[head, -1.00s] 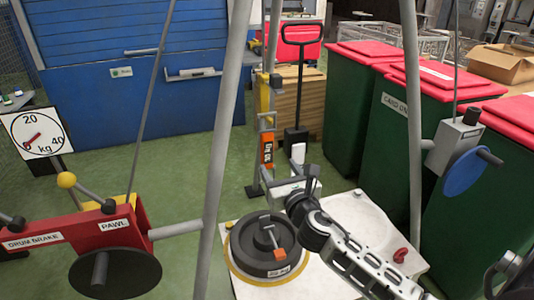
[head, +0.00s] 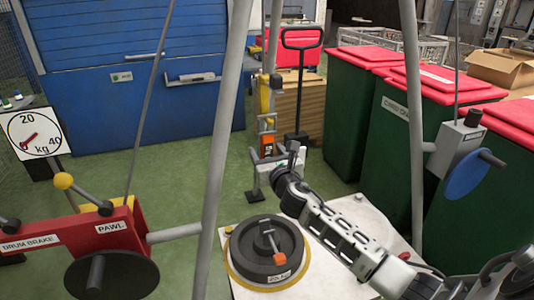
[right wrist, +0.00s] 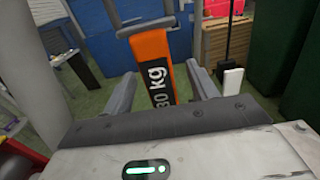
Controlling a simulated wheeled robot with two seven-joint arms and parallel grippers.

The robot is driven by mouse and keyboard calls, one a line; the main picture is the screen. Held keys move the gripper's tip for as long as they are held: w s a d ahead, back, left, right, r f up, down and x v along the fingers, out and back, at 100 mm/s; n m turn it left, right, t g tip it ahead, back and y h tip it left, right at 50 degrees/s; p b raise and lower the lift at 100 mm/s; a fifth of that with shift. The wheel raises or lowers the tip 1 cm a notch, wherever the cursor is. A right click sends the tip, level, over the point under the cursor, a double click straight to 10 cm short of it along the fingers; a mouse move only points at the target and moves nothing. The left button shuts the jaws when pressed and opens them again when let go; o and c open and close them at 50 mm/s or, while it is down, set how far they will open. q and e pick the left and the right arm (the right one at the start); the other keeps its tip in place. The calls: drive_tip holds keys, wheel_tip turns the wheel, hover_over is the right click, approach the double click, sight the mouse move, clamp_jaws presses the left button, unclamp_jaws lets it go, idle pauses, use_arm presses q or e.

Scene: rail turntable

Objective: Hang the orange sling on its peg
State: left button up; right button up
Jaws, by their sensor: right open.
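The orange sling (head: 267,144) hangs on the post in front of the blue shutter, below a yellow part. In the right wrist view the sling (right wrist: 153,62) is a flat orange strap marked "30 kg", hanging from a grey bar (right wrist: 147,27). My right gripper (head: 279,163) is open, just in front of the sling's lower part. In the right wrist view its fingers (right wrist: 162,88) stand apart to either side of the sling, with no contact visible. The sling's lower end is hidden behind the gripper body. I cannot tell which part is the task's peg. My left gripper is not in view.
A dark round weight (head: 264,252) with an orange tag sits on a white plate (head: 240,290) below my right arm. Grey tripod legs (head: 222,150) rise on both sides. A red winch frame (head: 95,235) stands at left; green bins (head: 395,160) stand at right.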

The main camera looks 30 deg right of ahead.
drive_tip(key=c, duration=1.1)
drive_tip(key=shift+r, duration=0.1)
drive_tip(key=shift+c, duration=0.2)
drive_tip(key=shift+r, duration=0.2)
drive_tip(key=shift+r+p, duration=0.5)
drive_tip(key=shift+p, duration=0.3)
drive_tip(key=shift+r, duration=0.1)
drive_tip(key=shift+p+v, duration=1)
drive_tip(key=shift+v, duration=1.85)
drive_tip(key=shift+p+v, duration=0.3)
drive_tip(key=shift+v, duration=1.3)
